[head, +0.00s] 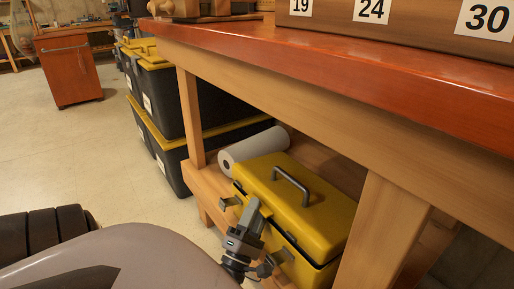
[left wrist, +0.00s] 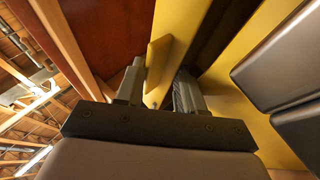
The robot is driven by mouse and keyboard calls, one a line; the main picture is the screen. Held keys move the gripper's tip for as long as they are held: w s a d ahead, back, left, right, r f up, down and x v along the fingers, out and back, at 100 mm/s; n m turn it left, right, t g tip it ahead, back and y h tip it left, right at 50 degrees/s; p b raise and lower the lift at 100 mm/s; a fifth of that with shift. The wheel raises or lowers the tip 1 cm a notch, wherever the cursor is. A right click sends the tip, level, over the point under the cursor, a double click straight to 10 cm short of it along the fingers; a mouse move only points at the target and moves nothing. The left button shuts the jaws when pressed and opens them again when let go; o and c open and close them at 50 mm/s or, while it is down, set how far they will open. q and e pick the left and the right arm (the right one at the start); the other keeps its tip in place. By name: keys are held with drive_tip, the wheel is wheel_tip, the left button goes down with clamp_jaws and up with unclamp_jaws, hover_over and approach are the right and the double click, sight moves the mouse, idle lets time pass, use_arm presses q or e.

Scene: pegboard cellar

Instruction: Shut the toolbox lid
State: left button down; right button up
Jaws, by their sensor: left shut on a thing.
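A yellow toolbox (head: 325,215) sits on the low shelf under the workbench, with a grey handle (head: 292,186) on its lid (head: 268,172). A dark line shows between lid and body at the front, and the left wrist view also shows a dark gap beside the yellow. I cannot tell how far the lid stands open. My right gripper is not in view.
The orange workbench top (head: 330,70) overhangs the toolbox, with a wooden leg (head: 383,235) close on its right. A white roll (head: 255,148) lies behind it on the shelf.

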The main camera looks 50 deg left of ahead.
use_arm(q)
drive_tip(key=shift+d+r, duration=0.1)
drive_tip(key=shift+r, duration=0.15)
drive_tip(key=c, duration=0.9)
unclamp_jaws()
drive_tip(key=shift+f, duration=0.15)
